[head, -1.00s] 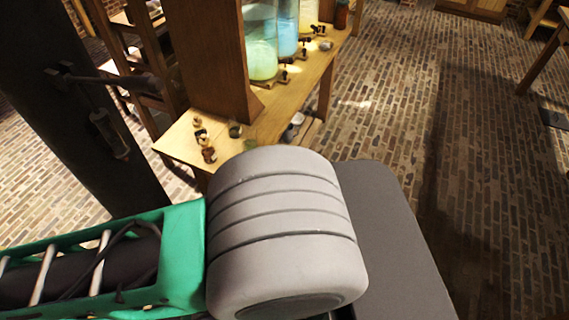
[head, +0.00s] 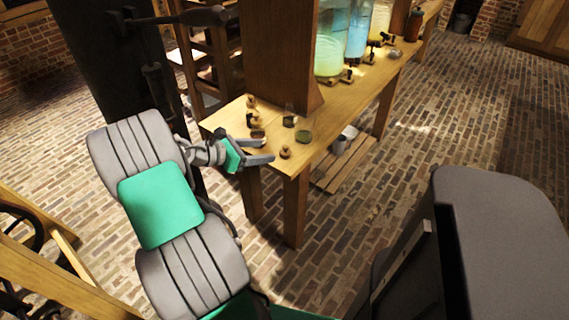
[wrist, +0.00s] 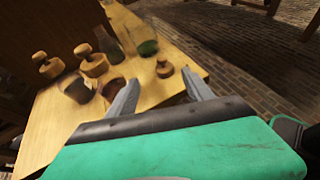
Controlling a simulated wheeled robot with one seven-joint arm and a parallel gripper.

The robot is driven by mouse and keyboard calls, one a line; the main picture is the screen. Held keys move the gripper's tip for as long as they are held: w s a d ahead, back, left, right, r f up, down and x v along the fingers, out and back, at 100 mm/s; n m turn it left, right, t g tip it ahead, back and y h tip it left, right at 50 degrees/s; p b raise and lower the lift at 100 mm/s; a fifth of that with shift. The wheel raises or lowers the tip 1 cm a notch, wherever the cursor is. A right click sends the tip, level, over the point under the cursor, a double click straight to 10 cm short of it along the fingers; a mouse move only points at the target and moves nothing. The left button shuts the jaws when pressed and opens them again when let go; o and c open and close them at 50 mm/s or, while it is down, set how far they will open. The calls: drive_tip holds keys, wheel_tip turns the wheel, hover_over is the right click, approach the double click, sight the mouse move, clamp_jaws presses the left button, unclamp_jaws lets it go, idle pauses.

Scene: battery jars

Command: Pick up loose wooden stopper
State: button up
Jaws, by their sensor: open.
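A small loose wooden stopper (head: 285,152) stands by itself near the front edge of the table's end. In the wrist view the stopper (wrist: 164,69) shows just beyond and between the two fingertips, nearer the right one. My gripper (head: 267,150) is open and empty, at the table's end to the left of the stopper, with its fingers pointing toward it. In the wrist view my gripper (wrist: 160,80) has both grey fingers spread apart. No contact with the stopper is visible.
A green jar (head: 303,137), a clear glass jar (head: 289,117) and a reddish-brown jar (head: 258,136) stand close by. Two more wooden stoppers (wrist: 47,66) (wrist: 91,60) sit at left in the wrist view. A wooden post (head: 280,60) and large liquid-filled jars (head: 330,45) stand behind.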

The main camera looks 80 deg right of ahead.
sight(284, 151)
drive_tip(key=b+x, duration=0.1)
drive_tip(key=x, duration=0.7)
drive_tip(key=shift+s+a+f+b, duration=0.15)
drive_tip(key=shift+a+f+b, duration=0.15)
drive_tip(key=shift+b, duration=0.1)
drive_tip(key=shift+r, duration=0.1)
clamp_jaws()
